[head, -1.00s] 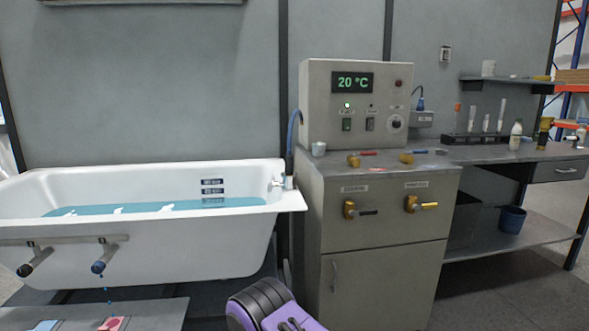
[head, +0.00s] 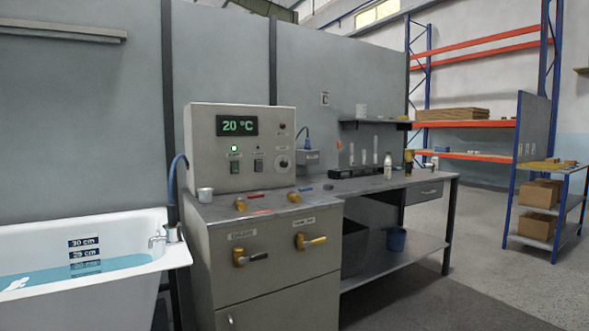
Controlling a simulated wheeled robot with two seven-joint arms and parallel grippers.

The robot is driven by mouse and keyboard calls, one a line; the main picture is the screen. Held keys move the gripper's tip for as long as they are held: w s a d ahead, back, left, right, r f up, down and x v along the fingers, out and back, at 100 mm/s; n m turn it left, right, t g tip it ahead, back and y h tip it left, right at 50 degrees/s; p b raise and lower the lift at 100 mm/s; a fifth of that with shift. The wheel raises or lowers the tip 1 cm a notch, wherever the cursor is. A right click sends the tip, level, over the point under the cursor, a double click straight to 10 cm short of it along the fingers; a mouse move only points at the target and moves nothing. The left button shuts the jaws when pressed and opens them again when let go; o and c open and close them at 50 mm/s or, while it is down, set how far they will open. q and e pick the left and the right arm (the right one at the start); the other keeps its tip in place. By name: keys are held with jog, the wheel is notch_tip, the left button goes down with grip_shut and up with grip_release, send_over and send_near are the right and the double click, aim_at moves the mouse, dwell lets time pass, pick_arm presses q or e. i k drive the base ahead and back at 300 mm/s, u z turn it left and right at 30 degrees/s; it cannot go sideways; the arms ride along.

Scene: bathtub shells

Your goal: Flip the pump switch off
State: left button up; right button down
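A beige control box (head: 206,130) stands on the grey cabinet and shows a green 20 °C display (head: 237,125). Below the display are two rocker switches. The left switch (head: 234,167) is green, with a lit white-green lamp (head: 234,148) above it. The right switch (head: 258,166) is dark grey, and its lamp looks unlit. The labels are too small to read, so I cannot tell which one is the pump switch. Neither of my grippers is in view.
A white bathtub (head: 120,222) with blue water is at the left. The cabinet (head: 285,260) has brass valves on its top and front. A side bench (head: 380,183) holds a test-tube rack and bottles. Open floor (head: 490,285) lies at the right, before a shelf cart (head: 547,205).

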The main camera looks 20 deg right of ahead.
aim_at(234, 166)
jog(key=u, duration=0.35)
jog(key=k, duration=0.65)
jog(key=u, duration=0.9)
jog(key=i, duration=1.35)
jog(key=z, duration=1.15)
jog(key=i, duration=0.35)
jog(key=z, duration=0.35)
